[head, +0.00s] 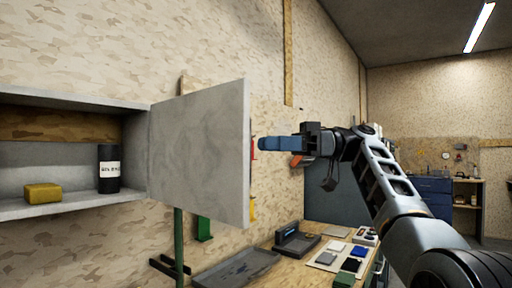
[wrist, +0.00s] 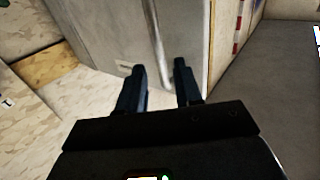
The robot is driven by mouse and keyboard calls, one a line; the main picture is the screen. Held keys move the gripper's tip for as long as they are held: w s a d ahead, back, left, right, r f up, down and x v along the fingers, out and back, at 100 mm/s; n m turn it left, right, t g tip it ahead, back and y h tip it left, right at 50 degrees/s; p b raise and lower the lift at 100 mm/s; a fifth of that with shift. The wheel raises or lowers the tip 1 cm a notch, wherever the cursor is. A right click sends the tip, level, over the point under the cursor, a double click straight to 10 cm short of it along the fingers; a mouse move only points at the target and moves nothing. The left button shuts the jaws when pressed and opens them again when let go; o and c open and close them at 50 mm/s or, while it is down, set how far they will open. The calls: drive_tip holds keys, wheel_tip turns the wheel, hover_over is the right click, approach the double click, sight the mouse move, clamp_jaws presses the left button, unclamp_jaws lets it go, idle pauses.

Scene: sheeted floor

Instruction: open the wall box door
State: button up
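The wall box (head: 135,150) is on the left in the head view, and its grey door (head: 195,150) stands swung well out from it, showing the shelf inside. My gripper (head: 263,144) is just right of the door's free edge, fingers pointing left toward it. In the wrist view the grey door (wrist: 185,35) rises beyond my gripper (wrist: 160,82). The two dark fingers are apart with a gap between them, and nothing is clearly held. I cannot tell whether a finger touches the door. No handle is clearly visible.
A black can with a white label (head: 109,168) and a yellow block (head: 43,193) sit in the box. Below is a workbench (head: 290,262) with a grey tray (head: 237,270) and small items. A blue cabinet (head: 432,195) stands at the far right.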

drive_tip(key=shift+v, duration=1.2)
